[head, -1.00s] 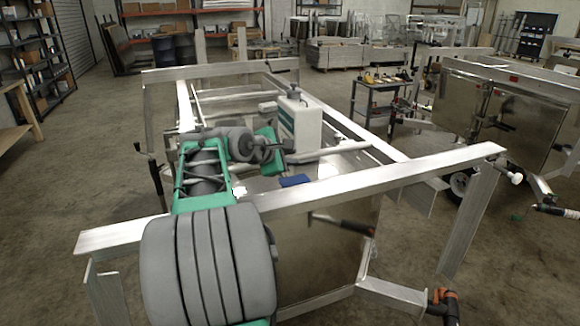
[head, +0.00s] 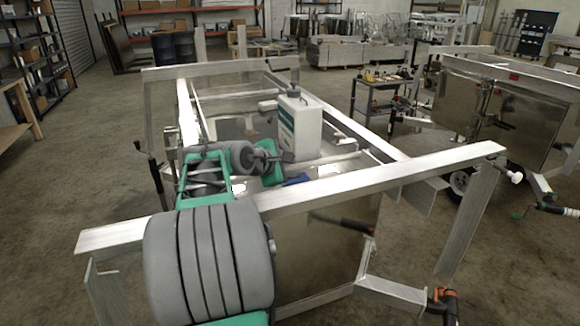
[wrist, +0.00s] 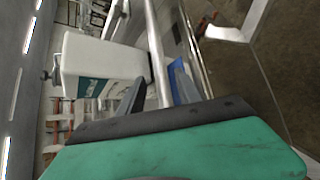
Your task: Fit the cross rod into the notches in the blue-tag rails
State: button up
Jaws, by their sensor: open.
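My gripper (head: 284,158) is open over the near part of the trailer frame. In the wrist view my gripper (wrist: 158,78) has a finger on each side of a pale metal rod (wrist: 155,45), which passes between them; I cannot tell whether they touch it. This looks like the rod (head: 338,163) right of my gripper in the head view. A blue patch (head: 297,179) lies just below my gripper, and a blue piece (wrist: 178,73) shows beside the right finger. I cannot tell which rail it marks. The notches are not discernible.
A white jug (head: 307,130) stands close behind my gripper and beside the rod in the wrist view (wrist: 95,62). A wide near beam (head: 400,175) crosses in front. A long side rail (head: 350,128) runs at right. A tool cart (head: 375,95) stands beyond.

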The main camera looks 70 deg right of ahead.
jog(key=v, duration=1.2)
jog(key=shift+b, duration=0.35)
